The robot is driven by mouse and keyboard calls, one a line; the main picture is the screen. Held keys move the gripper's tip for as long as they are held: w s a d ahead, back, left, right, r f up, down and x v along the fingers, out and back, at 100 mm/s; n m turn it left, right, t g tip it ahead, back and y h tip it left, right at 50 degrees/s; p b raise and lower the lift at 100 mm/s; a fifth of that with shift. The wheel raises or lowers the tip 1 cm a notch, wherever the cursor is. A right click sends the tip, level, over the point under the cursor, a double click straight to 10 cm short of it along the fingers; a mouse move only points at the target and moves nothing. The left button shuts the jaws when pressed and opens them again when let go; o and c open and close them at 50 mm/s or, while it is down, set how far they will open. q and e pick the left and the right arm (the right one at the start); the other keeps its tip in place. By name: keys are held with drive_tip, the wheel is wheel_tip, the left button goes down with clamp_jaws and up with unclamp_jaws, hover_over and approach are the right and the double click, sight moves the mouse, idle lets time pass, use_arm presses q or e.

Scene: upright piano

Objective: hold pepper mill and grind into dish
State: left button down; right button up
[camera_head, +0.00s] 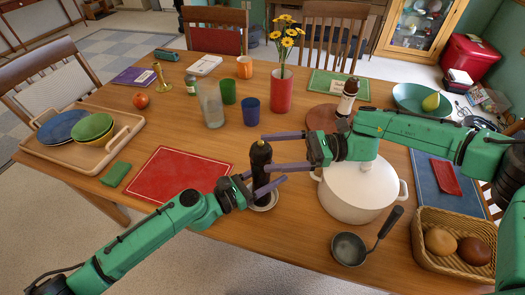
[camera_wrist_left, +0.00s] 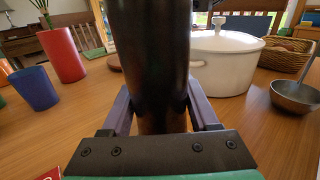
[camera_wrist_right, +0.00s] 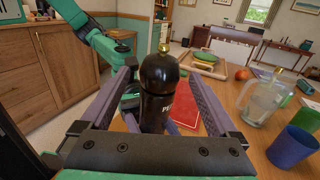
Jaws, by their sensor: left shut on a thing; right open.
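The pepper mill (camera_head: 261,158) is tall, black and upright, with a gold knob on top. A small pale dish (camera_head: 268,207) shows at its base; I cannot tell whether the mill touches it. My left gripper (camera_head: 258,186) is shut on the lower body of the mill, which fills the left wrist view (camera_wrist_left: 152,60). My right gripper (camera_head: 266,152) is open, with a finger on each side of the mill's upper part. In the right wrist view the mill's rounded head (camera_wrist_right: 160,72) stands between the spread fingers, with gaps beside it.
A white pot (camera_head: 358,190) stands close right of the mill, under my right forearm. A red placemat (camera_head: 180,178) lies to the left. A ladle (camera_head: 350,248) and a bread basket (camera_head: 425,255) are at the front right. Blue (camera_head: 250,112) and green cups stand behind.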

sight(270, 158)
drive_tip(key=a, duration=0.3)
drive_tip(key=shift+s, duration=0.15)
drive_tip(key=c, duration=1.4)
drive_tip(key=shift+m+t, duration=0.5)
drive_tip(key=shift+t, duration=0.3)
drive_tip(key=m+t, duration=0.1)
drive_tip(key=t, duration=0.1)
drive_tip(key=m+t, duration=0.2)
drive_tip(key=t, duration=0.1)
drive_tip(key=shift+s+m+t+h, duration=0.1)
drive_tip(key=shift+m+t+h, duration=0.2)
drive_tip(key=shift+h, duration=0.1)
drive_tip(key=shift+a+m+t+h, duration=0.1)
drive_tip(key=shift+m+t+h, duration=1.2)
drive_tip(key=shift+t, duration=0.8)
drive_tip(key=shift+m+t, duration=0.3)
drive_tip(key=shift+m, duration=0.1)
drive_tip(key=o, duration=1.4)
